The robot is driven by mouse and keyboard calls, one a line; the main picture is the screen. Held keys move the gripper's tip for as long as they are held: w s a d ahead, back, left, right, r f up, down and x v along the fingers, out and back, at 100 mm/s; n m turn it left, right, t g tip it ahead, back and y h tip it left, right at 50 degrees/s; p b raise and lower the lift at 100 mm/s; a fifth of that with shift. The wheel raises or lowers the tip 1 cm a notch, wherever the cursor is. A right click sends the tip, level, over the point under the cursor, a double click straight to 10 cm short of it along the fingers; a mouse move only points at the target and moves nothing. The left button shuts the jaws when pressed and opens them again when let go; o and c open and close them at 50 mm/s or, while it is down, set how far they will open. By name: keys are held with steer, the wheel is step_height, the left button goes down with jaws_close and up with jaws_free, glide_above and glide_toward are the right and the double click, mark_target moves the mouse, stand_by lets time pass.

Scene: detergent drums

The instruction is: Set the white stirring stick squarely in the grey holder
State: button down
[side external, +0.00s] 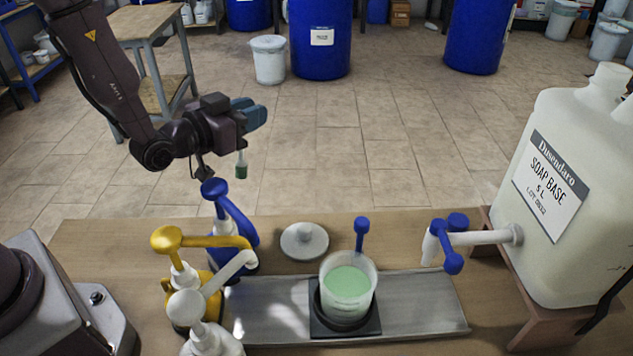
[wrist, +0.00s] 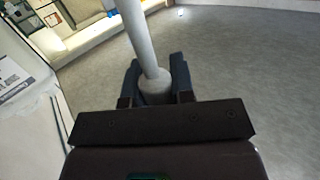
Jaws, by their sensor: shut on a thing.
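My gripper (side external: 254,116), with blue fingers, is raised to the left beyond the table's far edge. The wrist view shows the fingers (wrist: 157,88) shut on a pale stick, the white stirring stick (wrist: 136,30), at its thicker collar. In the side view a short piece with a green end (side external: 241,166) hangs below the fingers; it looks like the stick's lower end, and the rest is hidden. A grey round piece with a short raised centre (side external: 304,240), seemingly the grey holder, stands on the table behind the tray, apart from the gripper. I see nothing in it.
A cup of green liquid (side external: 347,288) stands on a black square on the grey tray (side external: 425,300); a blue-knobbed stick (side external: 361,232) shows at its rear rim. Blue, yellow and white pump heads (side external: 190,240) stand left. A soap-base jug (side external: 560,190) with a blue-handled tap (side external: 450,245) stands right.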

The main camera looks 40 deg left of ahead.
step_height(320, 180, up, 5)
steer(key=d+m+g+h, duration=0.2)
steer(key=d+m+h, duration=0.55)
steer(key=d, duration=1.45)
steer(key=s+d+m+g+h, duration=0.2)
steer(key=s+d+g+h, duration=0.15)
steer(key=d, duration=0.55)
steer(key=s+d+m+g+h, duration=0.2)
steer(key=s+d+h, duration=0.2)
steer(key=d, duration=0.5)
step_height(320, 180, down, 11)
steer(key=shift+s+d+h, duration=0.2)
steer(key=shift+d+h, duration=0.1)
steer(key=shift+d, duration=0.05)
steer(key=shift+f, duration=0.8)
steer(key=shift+f, duration=1.65)
